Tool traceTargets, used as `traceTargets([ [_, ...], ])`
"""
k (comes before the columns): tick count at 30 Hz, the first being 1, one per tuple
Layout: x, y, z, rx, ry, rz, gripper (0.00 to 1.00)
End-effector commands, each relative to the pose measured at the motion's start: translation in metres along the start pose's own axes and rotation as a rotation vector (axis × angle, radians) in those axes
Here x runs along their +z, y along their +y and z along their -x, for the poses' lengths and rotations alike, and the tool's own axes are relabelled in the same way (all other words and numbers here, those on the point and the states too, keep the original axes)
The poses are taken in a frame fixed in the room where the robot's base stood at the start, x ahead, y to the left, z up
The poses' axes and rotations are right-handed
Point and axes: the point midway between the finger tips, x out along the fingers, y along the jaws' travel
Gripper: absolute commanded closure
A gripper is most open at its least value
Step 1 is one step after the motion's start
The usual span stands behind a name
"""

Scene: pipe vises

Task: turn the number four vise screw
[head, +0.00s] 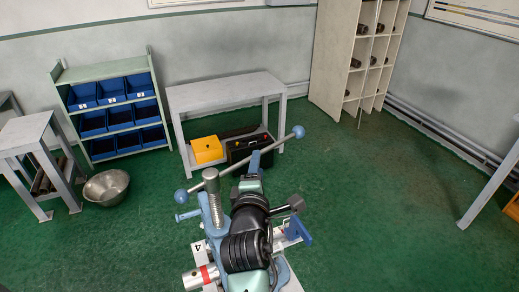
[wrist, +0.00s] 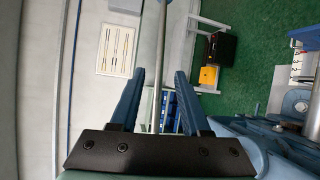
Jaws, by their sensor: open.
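The number four vise stands at the bottom centre of the head view, with a blue frame (head: 207,217) and a plate marked 4 (head: 197,247). Its upright threaded screw (head: 217,210) carries a long grey handle bar (head: 235,168) with blue ball ends, slanting up to the right. My gripper (head: 254,160) is at the bar's right half. In the wrist view my gripper (wrist: 157,88) is open, with the bar (wrist: 161,45) running between its two blue fingers and a gap on each side. My arm hides part of the vise.
A grey bench (head: 225,92) with a yellow box (head: 207,149) and black case stands behind. A blue-bin rack (head: 110,108) and metal bowl (head: 106,187) are at left. A pipe with a red band (head: 197,278) sits at the vise.

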Motion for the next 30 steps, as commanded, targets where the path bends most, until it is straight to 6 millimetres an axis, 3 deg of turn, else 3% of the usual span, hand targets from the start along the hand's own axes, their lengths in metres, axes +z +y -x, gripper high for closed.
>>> traceTargets([
  [13,-0.001,0.001,-0.053,0.001,0.001,0.001,0.53],
  [28,-0.001,0.0,-0.062,0.0,0.001,-0.002,0.53],
  [30,-0.001,0.0,-0.062,0.0,0.001,-0.001,0.66],
])
